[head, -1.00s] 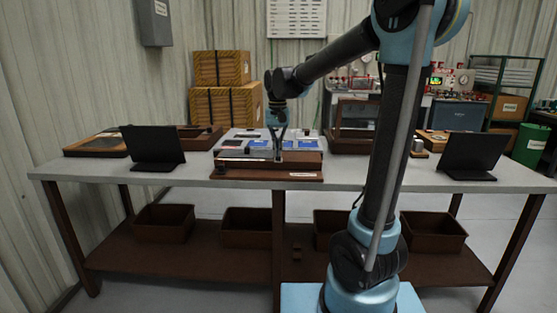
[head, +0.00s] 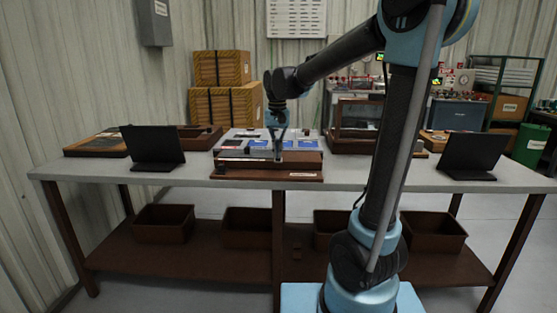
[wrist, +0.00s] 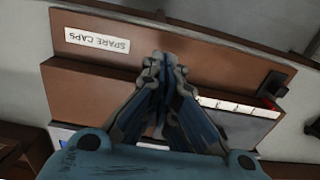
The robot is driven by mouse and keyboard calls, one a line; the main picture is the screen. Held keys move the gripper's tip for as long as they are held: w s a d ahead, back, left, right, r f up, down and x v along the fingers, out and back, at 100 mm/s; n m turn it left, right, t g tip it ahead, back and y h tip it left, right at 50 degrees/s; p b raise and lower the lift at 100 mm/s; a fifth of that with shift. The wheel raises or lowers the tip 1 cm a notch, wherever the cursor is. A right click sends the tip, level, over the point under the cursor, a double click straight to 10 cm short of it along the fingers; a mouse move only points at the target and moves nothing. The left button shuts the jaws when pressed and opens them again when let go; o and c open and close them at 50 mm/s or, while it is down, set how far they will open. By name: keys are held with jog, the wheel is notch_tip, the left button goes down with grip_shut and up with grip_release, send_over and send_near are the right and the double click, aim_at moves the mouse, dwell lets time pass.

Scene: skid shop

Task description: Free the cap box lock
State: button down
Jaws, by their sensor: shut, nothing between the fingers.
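The cap box (head: 262,174) is a brown box at the front middle of the table, with grey and blue panels on top. Its "SPARE CAPS" label (wrist: 97,40) appears upside down in the wrist view. A white strip with dark marks (wrist: 238,107) runs along the box's ledge. A black catch with a red part (wrist: 272,87) sits at the right end of that strip in the wrist view; I cannot tell its state. My gripper (wrist: 163,62) is shut and empty, pointing down over the box front, between label and strip. It also shows in the head view (head: 278,156); contact is unclear.
Dark screens stand left (head: 153,149) and right (head: 474,156) of the box. A glass-fronted case (head: 356,121) stands behind right, and a flat framed board (head: 96,145) lies far left. The tabletop's front strip is clear. Brown bins (head: 164,223) sit on the lower shelf.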

jog(key=shift+s, duration=2)
dwell(1.1)
jog(key=shift+w+r, duration=0.1)
jog(key=shift+w, duration=0.3)
notch_tip(320, 180, up, 8)
dwell(1.0)
